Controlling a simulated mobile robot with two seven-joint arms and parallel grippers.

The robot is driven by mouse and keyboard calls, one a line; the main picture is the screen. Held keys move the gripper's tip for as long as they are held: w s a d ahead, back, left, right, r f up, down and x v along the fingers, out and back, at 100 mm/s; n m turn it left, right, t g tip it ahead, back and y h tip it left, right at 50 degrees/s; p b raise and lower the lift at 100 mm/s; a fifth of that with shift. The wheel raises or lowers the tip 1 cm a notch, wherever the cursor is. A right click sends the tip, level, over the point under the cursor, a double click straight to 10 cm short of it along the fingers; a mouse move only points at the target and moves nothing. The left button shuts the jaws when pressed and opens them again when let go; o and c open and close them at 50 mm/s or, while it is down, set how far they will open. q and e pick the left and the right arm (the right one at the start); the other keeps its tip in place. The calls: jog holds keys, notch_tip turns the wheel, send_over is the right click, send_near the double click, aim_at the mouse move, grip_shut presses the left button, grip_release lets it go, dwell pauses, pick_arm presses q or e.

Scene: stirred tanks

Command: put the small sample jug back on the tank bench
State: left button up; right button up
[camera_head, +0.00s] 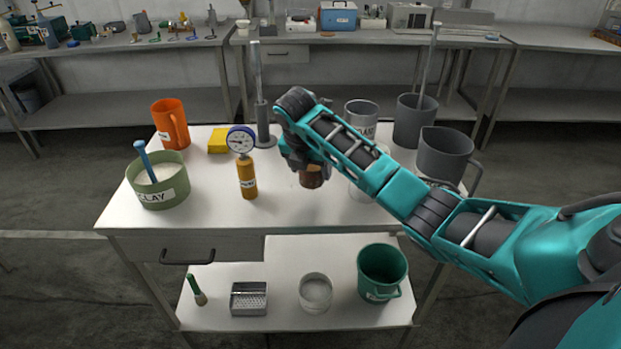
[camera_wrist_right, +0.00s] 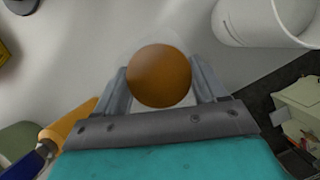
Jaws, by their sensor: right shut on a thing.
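My right gripper (camera_head: 308,170) is over the middle of the white tank bench (camera_head: 222,218), shut on a small vessel with brown contents (camera_head: 312,178), which I take to be the sample jug. My arm and gripper hide its upper part in the head view. In the right wrist view, the brown round of the jug (camera_wrist_right: 159,76) sits between the two fingers, with a faint clear rim around it. The jug looks upright at or just above the bench top; I cannot tell whether it touches. My left gripper is out of view.
Left of the jug stand a gauge on an orange cylinder (camera_head: 247,176), a green clay bowl (camera_head: 163,193), an orange jug (camera_head: 170,124) and a yellow block (camera_head: 218,140). Grey vessels (camera_head: 444,155) stand at the right. The bench's front middle is clear. A lower shelf holds a green bucket (camera_head: 382,272).

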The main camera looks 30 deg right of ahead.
aim_at(310, 179)
jog(key=shift+f, duration=1.7)
jog(key=shift+f, duration=0.1)
jog(key=o, duration=1.3)
